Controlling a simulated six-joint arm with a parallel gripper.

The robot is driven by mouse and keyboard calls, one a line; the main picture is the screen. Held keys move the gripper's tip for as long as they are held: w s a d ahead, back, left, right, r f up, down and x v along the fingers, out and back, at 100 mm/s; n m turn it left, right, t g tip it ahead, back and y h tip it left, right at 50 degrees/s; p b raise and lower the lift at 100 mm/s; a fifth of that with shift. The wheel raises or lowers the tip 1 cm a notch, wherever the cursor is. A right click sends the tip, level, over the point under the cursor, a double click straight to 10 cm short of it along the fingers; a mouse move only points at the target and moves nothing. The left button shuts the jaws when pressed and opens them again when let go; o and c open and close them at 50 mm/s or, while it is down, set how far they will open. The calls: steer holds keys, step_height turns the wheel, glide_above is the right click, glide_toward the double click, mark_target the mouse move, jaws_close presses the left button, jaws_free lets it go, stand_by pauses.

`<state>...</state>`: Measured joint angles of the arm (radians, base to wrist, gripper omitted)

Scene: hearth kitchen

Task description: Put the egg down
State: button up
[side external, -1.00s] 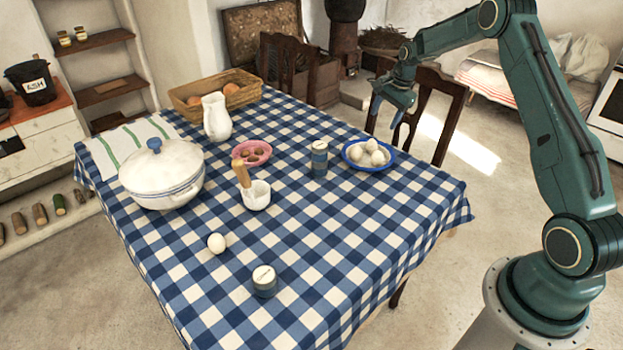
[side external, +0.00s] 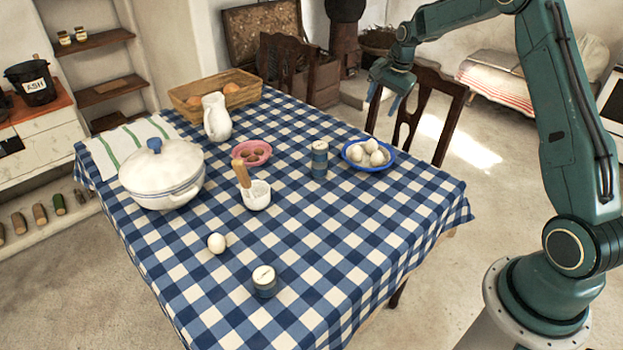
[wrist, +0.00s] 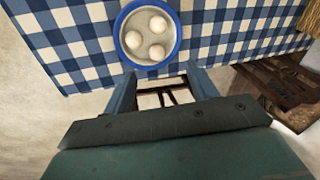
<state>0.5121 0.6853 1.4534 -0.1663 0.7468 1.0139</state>
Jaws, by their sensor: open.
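A single white egg (side external: 217,243) lies on the blue checked tablecloth near the table's left front part, apart from other things. More white eggs (side external: 376,158) sit in a blue-rimmed bowl (side external: 347,161) near the table's right back edge. In the wrist view, three eggs (wrist: 157,52) lie in that bowl (wrist: 122,42). My gripper (side external: 384,100) is open and empty, above and behind the bowl near the chair. In the wrist view, its two blue fingers (wrist: 160,88) stand apart with nothing between them, and the bowl is beyond the fingertips.
A wooden chair (side external: 437,110) is near my gripper. The right front of the table is clear.

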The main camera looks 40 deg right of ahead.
steer(key=s+a+r+n+t, duration=0.1)
steer(key=s+a+r+n, duration=0.7)
steer(key=s+a+r, duration=0.75)
steer(key=s+a+n, duration=0.4)
steer(key=s+a, duration=0.1)
steer(key=s, duration=0.4)
steer(key=s+a+n+t, duration=0.1)
steer(key=s+a+n, duration=0.3)
steer(key=s, duration=0.6)
steer(key=shift+a, duration=0.55)
